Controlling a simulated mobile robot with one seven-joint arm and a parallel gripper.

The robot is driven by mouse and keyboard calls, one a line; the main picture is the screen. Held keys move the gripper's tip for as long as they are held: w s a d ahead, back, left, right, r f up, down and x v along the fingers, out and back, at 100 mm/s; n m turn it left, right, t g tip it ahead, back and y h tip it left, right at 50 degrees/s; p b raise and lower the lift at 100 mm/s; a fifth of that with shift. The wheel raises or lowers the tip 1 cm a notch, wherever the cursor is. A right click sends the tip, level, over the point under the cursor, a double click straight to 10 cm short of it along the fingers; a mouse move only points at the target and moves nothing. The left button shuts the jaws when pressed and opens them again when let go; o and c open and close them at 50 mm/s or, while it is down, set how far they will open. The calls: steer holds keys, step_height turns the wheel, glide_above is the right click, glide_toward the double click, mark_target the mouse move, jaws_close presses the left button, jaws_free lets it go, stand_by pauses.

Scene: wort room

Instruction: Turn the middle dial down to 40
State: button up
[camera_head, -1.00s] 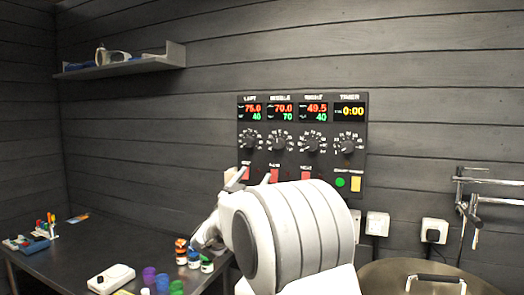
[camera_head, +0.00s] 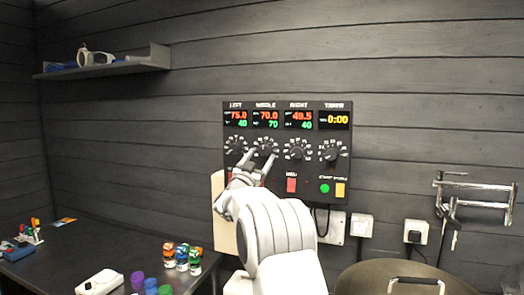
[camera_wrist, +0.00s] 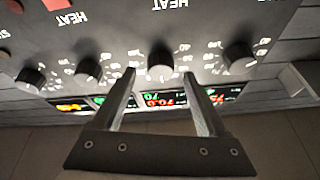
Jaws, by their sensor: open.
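The black control panel (camera_head: 318,109) is on the far wall with a row of dials below its displays. The middle dial (camera_head: 264,149) sits under the MIDDLE display (camera_head: 266,119), which reads 70.0 in red and 70 in green. My gripper (camera_head: 259,157) is open at the panel, just below the middle dial in the head view. In the wrist view, where the panel appears upside down, the middle dial (camera_wrist: 160,66) shows between the two spread fingers of my gripper (camera_wrist: 157,61). I cannot tell whether either finger touches it.
The left dial (camera_head: 236,145) and right dial (camera_head: 296,149) flank it closely; their displays read 40 in green. The timer dial (camera_head: 332,152) is further right. A red switch (camera_head: 291,185) is below the right dial. A large pot (camera_head: 372,279) and a dark table (camera_head: 62,262) stand below.

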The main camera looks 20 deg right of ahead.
mark_target(264, 150)
steer(key=shift+p+x, duration=0.3)
steer(key=shift+x, duration=0.8)
jaws_close()
